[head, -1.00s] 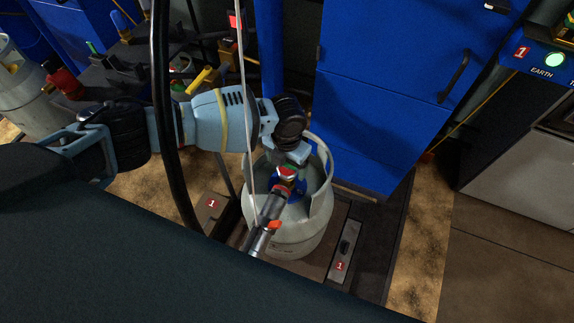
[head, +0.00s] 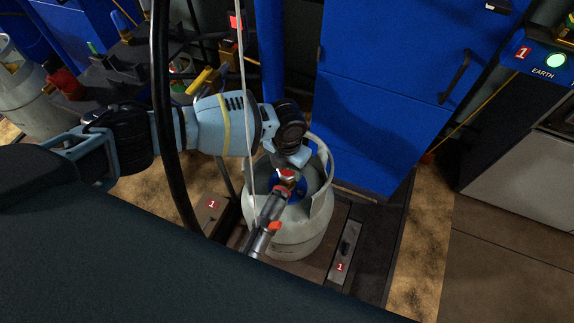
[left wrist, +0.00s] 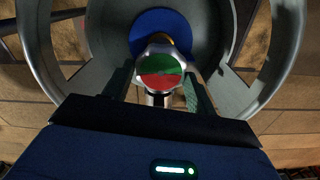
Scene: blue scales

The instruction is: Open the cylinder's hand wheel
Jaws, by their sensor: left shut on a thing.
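The grey gas cylinder (head: 290,235) stands upright on a dark platform, with an open collar around its valve. The hand wheel (head: 287,174) on top shows red in the head view. In the left wrist view the hand wheel (left wrist: 160,69) has a green part and a red part on its face. My left gripper (head: 292,166) reaches in from the left above the valve. In the left wrist view its fingers (left wrist: 160,88) are on either side of the hand wheel, shut on it. A grey and red fitting (head: 268,226) runs from the valve towards the front. My right gripper is not in view.
A thick black hose (head: 163,110) and a thin white cord (head: 245,110) hang in front of my left arm. A blue cabinet (head: 385,120) stands close behind the cylinder. Another cylinder (head: 35,100) stands at the far left.

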